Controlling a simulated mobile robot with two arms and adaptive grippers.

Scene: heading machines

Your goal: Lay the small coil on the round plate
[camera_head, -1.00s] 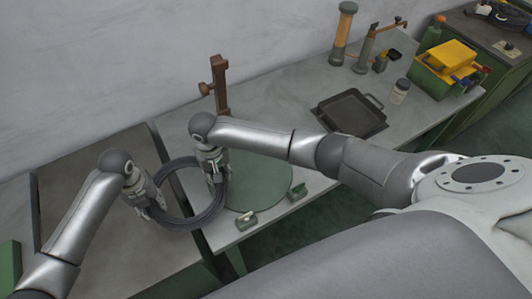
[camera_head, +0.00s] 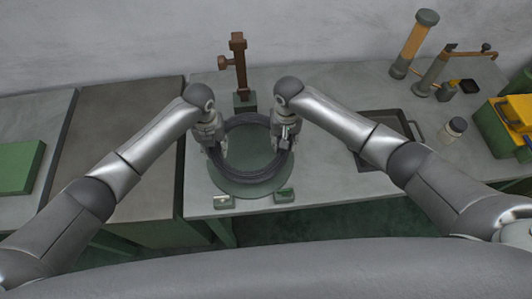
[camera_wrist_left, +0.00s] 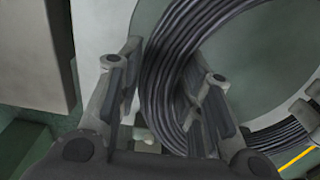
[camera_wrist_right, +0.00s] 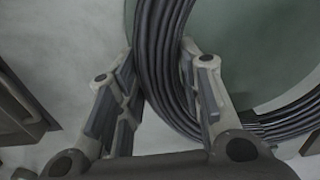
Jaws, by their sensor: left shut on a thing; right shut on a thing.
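The small coil (camera_head: 250,178) is a dark ring of wound cable held level between my two grippers, over the round plate. The round plate (camera_head: 250,188) is a flat green disc on the grey bench. My left gripper (camera_head: 214,150) is shut on the coil's left side; its fingers straddle the strands in the left wrist view (camera_wrist_left: 165,95). My right gripper (camera_head: 285,142) is shut on the coil's right side; the strands (camera_wrist_right: 160,60) run between its fingers in the right wrist view. I cannot tell whether the coil touches the plate.
A brown post (camera_head: 239,65) stands behind the plate. A dark tray (camera_head: 378,140), a jar (camera_head: 453,130) and a green crate with yellow contents (camera_head: 500,125) are at right.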

